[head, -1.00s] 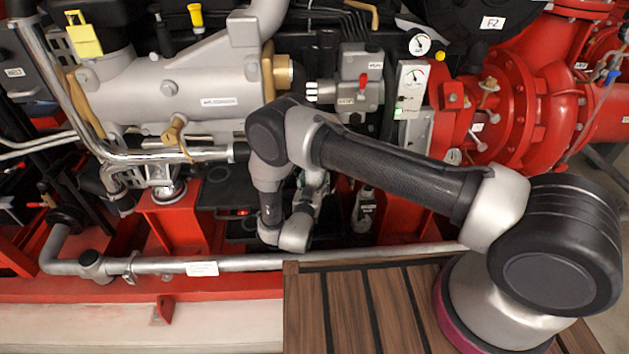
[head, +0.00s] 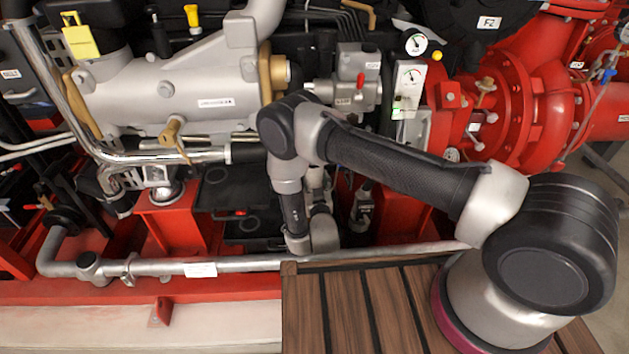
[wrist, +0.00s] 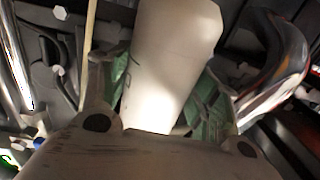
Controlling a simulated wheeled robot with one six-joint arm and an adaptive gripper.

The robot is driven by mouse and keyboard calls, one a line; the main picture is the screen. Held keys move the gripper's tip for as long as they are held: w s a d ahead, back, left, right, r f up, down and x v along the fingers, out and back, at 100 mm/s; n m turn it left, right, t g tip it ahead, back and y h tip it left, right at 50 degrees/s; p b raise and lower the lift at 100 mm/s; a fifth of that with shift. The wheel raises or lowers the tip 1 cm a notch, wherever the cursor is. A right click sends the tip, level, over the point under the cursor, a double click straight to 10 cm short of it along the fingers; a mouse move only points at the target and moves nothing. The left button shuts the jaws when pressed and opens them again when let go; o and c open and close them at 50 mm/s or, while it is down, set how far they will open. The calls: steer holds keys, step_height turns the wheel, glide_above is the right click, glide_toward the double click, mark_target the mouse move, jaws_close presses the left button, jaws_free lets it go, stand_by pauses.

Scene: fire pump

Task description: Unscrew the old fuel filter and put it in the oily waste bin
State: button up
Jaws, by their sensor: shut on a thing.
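In the wrist view my gripper (wrist: 163,90) has its two green-padded fingers on either side of a pale, smooth cylinder, the fuel filter (wrist: 172,50). It is shut on the filter. The filter's far end reaches toward the top of the view, and its near end is hidden behind my gripper's body. I cannot tell whether the filter is still on its thread. In the head view my forearm and wrist hang in front of the engine's lower side, and the gripper and filter are mostly hidden there. I cannot make out the oily waste bin in either view.
A grey pipe (head: 235,264) runs along the red base frame (head: 120,290). Black trays (head: 235,185) sit under the engine (head: 170,90). A gauge panel (head: 408,90) and red pump casing (head: 520,110) stand to the right. A curved shiny pipe (wrist: 285,60) passes close beside my gripper.

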steer(key=shift+f, duration=1.4)
steer(key=s, duration=1.2)
steer(key=shift+s, duration=0.1)
